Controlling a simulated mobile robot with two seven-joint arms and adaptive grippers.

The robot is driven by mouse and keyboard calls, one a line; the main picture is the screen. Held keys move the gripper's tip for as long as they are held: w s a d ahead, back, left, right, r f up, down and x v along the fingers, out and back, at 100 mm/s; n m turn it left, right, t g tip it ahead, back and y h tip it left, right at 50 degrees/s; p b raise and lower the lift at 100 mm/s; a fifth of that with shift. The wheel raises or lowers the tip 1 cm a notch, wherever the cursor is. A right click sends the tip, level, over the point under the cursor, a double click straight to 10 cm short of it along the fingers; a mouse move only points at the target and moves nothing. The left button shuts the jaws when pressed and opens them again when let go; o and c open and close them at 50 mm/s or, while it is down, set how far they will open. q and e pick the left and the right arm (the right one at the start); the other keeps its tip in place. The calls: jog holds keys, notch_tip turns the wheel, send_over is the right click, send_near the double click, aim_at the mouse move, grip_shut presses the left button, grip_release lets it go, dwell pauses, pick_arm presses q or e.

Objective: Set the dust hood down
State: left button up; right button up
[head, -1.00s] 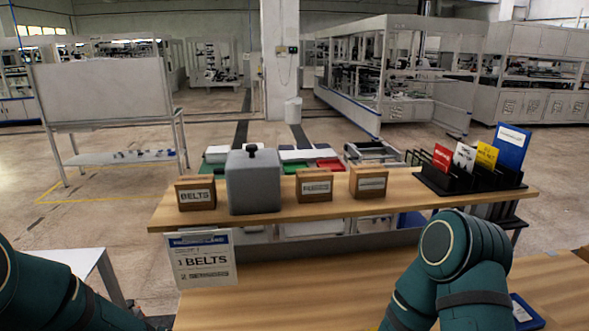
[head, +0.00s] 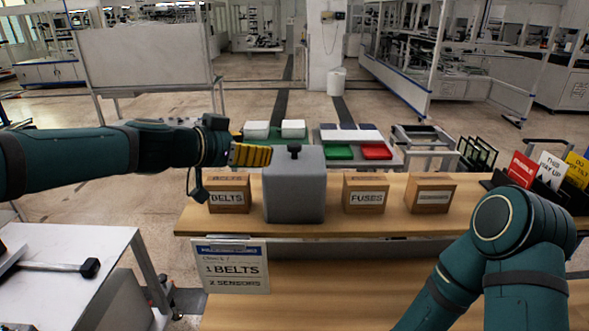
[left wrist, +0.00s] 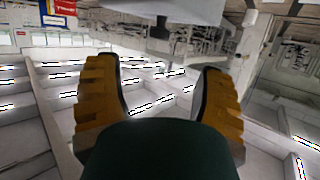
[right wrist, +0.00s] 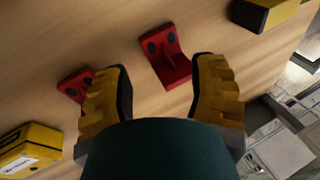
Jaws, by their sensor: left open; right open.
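The dust hood (head: 294,190) is a grey box with a black knob (head: 294,151) on top. It stands upright on the wooden shelf (head: 385,222), between the belts box and the fuses box. My left gripper (head: 266,156) is level with the knob, just to its left in the head view, open and apart from it. The left wrist view shows the open jaws (left wrist: 158,72) empty, with the hood (left wrist: 195,9) and its knob (left wrist: 158,29) upside down beyond them. My right gripper (right wrist: 160,80) is open and empty over a wooden surface; the head view does not show it.
The belts box (head: 228,197), fuses box (head: 365,194) and a third box (head: 430,197) flank the hood. A paper sign (head: 232,268) hangs at the shelf front. Red brackets (right wrist: 168,55) lie near my right gripper. A card rack (head: 548,197) stands at the right.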

aim_at(290, 147)
pick_arm(q)
jog(key=x, duration=0.7)
jog(key=shift+w+d+f+p, duration=0.1)
jog(key=shift+w+d+p, duration=0.05)
jog(key=shift+p, duration=0.15)
pick_arm(e)
jog(key=shift+r, duration=0.35)
pick_arm(q)
jog(key=shift+w+d+p, duration=0.3)
jog(key=shift+w+d, duration=0.1)
jog(key=shift+d, duration=0.05)
pick_arm(e)
jog(key=shift+r, duration=0.35)
pick_arm(q)
jog(key=p+x, duration=0.1)
jog(key=x, duration=0.2)
jog(key=shift+w+d, duration=0.15)
pick_arm(e)
jog(key=shift+d+r, duration=0.1)
jog(key=shift+r, duration=0.6)
pick_arm(q)
jog(key=shift+w+d+f, duration=0.15)
jog(key=shift+w+d, duration=0.1)
jog(key=shift+w, duration=0.05)
grip_shut()
